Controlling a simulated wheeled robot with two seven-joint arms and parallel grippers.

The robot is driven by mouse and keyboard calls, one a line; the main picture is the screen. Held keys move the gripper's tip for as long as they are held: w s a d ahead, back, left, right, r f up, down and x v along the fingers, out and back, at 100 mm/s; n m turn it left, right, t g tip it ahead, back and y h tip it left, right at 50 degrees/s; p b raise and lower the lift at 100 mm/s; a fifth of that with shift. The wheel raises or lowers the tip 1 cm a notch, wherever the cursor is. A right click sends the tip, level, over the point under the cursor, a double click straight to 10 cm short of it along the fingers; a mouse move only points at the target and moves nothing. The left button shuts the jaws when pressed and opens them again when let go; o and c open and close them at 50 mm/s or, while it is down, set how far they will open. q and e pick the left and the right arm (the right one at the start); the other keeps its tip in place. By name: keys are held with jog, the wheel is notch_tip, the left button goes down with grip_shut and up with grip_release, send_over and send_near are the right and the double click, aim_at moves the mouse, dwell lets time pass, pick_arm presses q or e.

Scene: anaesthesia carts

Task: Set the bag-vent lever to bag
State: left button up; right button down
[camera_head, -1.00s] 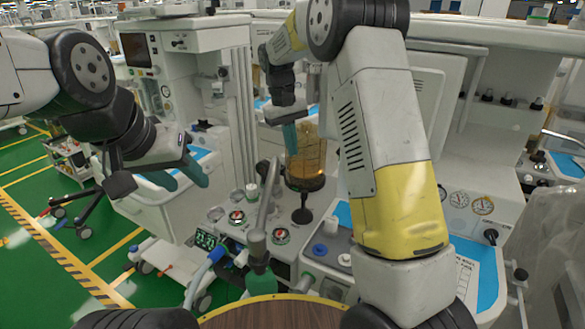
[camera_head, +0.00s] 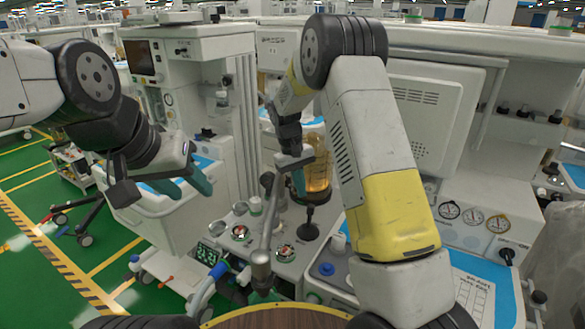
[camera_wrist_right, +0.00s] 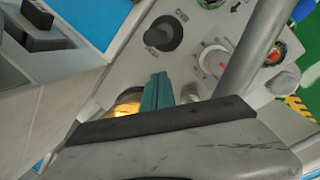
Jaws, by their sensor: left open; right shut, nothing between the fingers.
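A black knob (camera_wrist_right: 163,33) with small markings around it stands on the pale machine panel in the right wrist view. It seems to be the dark knob (camera_head: 310,232) below the amber canister in the head view. I cannot tell for sure that it is the bag-vent lever, nor read its setting. My right gripper (camera_wrist_right: 155,78) is shut and empty, its teal fingers above the panel, apart from the knob. In the head view the right gripper (camera_head: 298,180) is beside the amber canister (camera_head: 318,170). My left gripper (camera_head: 184,188) is open and empty, off to the left.
A grey metal pole (camera_wrist_right: 252,45) rises close to the right gripper. A blue knob (camera_head: 326,269) is at the front. Another cart (camera_head: 180,110) stands behind the left gripper. Green floor at left is mostly open.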

aim_at(310, 215)
jog(key=s, duration=0.1)
jog(key=s+d, duration=0.1)
jog(key=s, duration=0.1)
jog(key=shift+s+d, duration=0.1)
